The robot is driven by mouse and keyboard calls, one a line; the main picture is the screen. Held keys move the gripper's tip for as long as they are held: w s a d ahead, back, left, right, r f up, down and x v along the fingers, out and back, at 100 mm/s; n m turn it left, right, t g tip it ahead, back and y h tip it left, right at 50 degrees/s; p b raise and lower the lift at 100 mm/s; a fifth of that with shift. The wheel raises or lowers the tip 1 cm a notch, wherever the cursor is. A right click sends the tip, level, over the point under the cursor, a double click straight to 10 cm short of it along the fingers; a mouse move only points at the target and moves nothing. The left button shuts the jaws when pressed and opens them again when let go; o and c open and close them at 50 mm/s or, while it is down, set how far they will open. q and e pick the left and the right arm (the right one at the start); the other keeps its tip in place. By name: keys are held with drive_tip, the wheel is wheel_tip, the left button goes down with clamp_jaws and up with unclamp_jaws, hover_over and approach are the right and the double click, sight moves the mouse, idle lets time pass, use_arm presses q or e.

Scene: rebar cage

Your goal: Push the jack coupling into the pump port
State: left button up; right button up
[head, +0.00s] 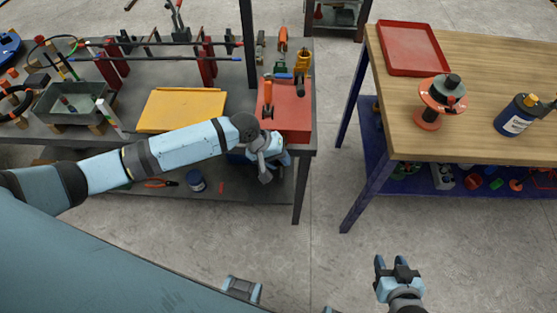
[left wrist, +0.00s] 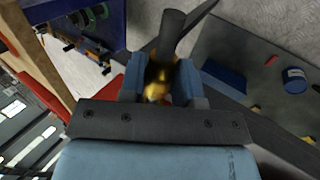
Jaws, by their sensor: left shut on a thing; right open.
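My left gripper (head: 270,155) is at the right front edge of the grey workbench, in front of the red block. In the left wrist view its fingers (left wrist: 160,85) are shut on a brass-coloured piece (left wrist: 157,72), which looks like the jack coupling. A dark grey cylinder (left wrist: 172,32) stands out beyond the fingers, in line with the brass piece. The red block (head: 292,122) carries orange-handled and yellow fittings; I cannot make out the pump port. My right gripper (head: 393,268) is open and empty over the floor at the lower right.
The grey bench also holds a yellow panel (head: 182,110), a grey bin (head: 75,103) and rods on red stands. A wooden table (head: 470,130) to the right holds a red tray (head: 412,48), an orange reel (head: 428,115) and a blue canister (head: 518,115). Floor lies between them.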

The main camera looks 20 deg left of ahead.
use_arm(q)
drive_tip(key=shift+w+a, duration=0.15)
drive_tip(key=shift+w, duration=0.4)
drive_tip(key=shift+w+a, duration=0.1)
drive_tip(key=shift+w, duration=0.2)
drive_tip(key=shift+w+a+r, duration=0.1)
drive_tip(key=shift+w+a, duration=0.1)
drive_tip(key=shift+w, duration=0.4)
drive_tip(key=o, duration=1.1)
drive_tip(key=v, duration=1.3)
drive_tip(key=shift+s+a+r, duration=0.1)
drive_tip(key=shift+a+r, duration=0.1)
drive_tip(key=shift+r, duration=0.15)
